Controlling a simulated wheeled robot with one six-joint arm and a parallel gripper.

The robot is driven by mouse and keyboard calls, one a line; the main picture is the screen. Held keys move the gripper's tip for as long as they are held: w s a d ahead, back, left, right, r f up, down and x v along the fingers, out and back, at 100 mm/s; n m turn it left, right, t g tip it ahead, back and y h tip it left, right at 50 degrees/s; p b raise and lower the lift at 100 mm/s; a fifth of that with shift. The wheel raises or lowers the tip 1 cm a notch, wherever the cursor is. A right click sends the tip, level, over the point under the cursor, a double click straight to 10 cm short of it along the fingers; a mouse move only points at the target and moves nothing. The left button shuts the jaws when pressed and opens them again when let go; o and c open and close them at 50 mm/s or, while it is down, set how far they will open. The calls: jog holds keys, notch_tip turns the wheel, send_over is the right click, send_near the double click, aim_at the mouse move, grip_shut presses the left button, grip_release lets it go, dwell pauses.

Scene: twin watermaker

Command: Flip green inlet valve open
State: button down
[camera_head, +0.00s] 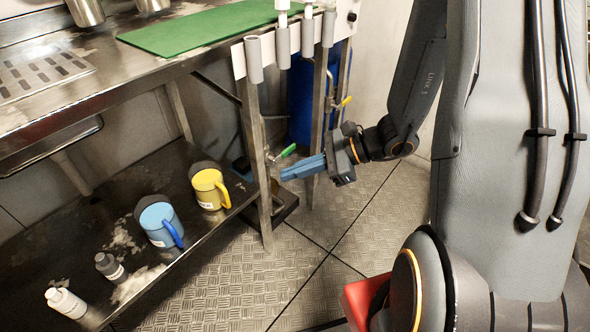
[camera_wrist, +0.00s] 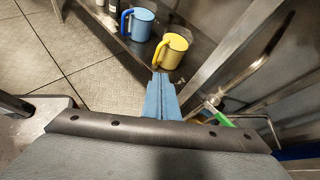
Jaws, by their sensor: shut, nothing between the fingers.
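The green inlet valve handle (camera_head: 288,150) shows in the head view just behind the table leg, tilted up to the right. In the wrist view the green handle (camera_wrist: 224,119) is at the lower right, partly hidden by my wrist housing. My gripper (camera_head: 284,174) has blue fingers, pressed together and empty. In the head view the fingertips point left, a little below the green handle and apart from it. In the wrist view the shut fingers of my gripper (camera_wrist: 159,76) are left of the green handle.
A yellow valve handle (camera_head: 345,101) is higher and to the right. A steel table leg (camera_head: 256,165) stands close to my fingertips. The lower shelf (camera_head: 60,245) holds a yellow mug (camera_head: 207,187), a blue mug (camera_head: 160,222) and small bottles. The floor (camera_head: 300,270) below is clear.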

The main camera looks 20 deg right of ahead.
aim_at(284, 154)
jog(key=w+d+f+m+t+h+b, duration=0.3)
jog(key=w+d+f+m+t+b, duration=0.4)
jog(key=w+d+f+m, duration=0.2)
notch_tip(284, 154, down, 4)
jog(key=w+d, duration=0.2)
jog(key=shift+d+f, duration=0.2)
jog(key=shift+d, duration=0.15)
jog(key=shift+w, duration=0.15)
jog(key=b+x, duration=0.3)
jog(key=x, duration=0.7)
jog(key=shift+d+r+b, duration=0.1)
jog(key=shift+r+b, duration=0.35)
jog(key=shift+r, duration=1.65)
jog(key=shift+w+d, duration=0.1)
